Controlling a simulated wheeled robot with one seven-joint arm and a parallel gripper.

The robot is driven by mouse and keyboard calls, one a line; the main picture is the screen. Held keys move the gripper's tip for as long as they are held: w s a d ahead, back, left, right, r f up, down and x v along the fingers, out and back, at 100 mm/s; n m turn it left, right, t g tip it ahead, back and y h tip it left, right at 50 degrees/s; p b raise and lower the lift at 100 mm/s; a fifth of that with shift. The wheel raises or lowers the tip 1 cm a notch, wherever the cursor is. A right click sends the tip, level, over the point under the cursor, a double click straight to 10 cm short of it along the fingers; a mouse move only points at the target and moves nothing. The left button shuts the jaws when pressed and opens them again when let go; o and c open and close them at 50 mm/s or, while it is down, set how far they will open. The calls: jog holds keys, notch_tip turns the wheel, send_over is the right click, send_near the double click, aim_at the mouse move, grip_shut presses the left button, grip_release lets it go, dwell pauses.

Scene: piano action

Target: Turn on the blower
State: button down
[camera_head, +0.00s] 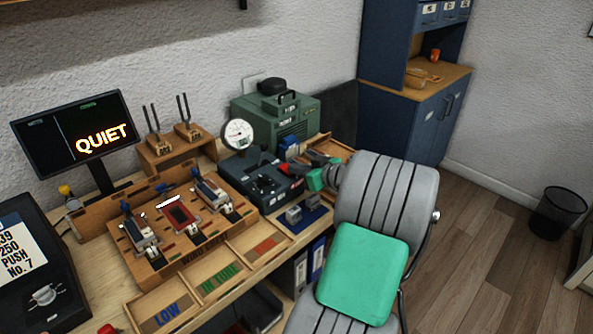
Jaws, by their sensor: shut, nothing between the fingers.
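A green box-shaped machine with a slatted front (292,124), which looks like the blower, stands at the back of the bench against the wall. In front of it is a dark control box (255,186) with a knob and a red part on its right side. A round white dial gauge (238,134) stands at its back left. My gripper (290,168) is shut and empty, at the right side of the control box, close to the red part. I cannot tell whether it touches it. My arm hides part of the bench's right end.
A screen reading QUIET (75,135) stands at the left. A wooden jig (150,218) with metal parts and trays marked LOW and IN TUNE fill the bench front. A blue cabinet (405,115) is at the back right. The floor (475,240) at right is clear, with a black bin (557,213).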

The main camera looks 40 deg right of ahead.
jog(key=shift+r, duration=0.75)
jog(key=shift+r+p, duration=0.1)
jog(key=shift+p, duration=0.2)
jog(key=r+p, duration=0.1)
jog(key=r, duration=0.1)
jog(key=r+p, duration=0.1)
jog(key=r, duration=0.1)
jog(key=shift+s+r, duration=0.2)
jog(key=shift+r, duration=0.15)
jog(key=s+b, duration=0.2)
jog(key=s, duration=0.8)
jog(key=shift+d+r, duration=0.1)
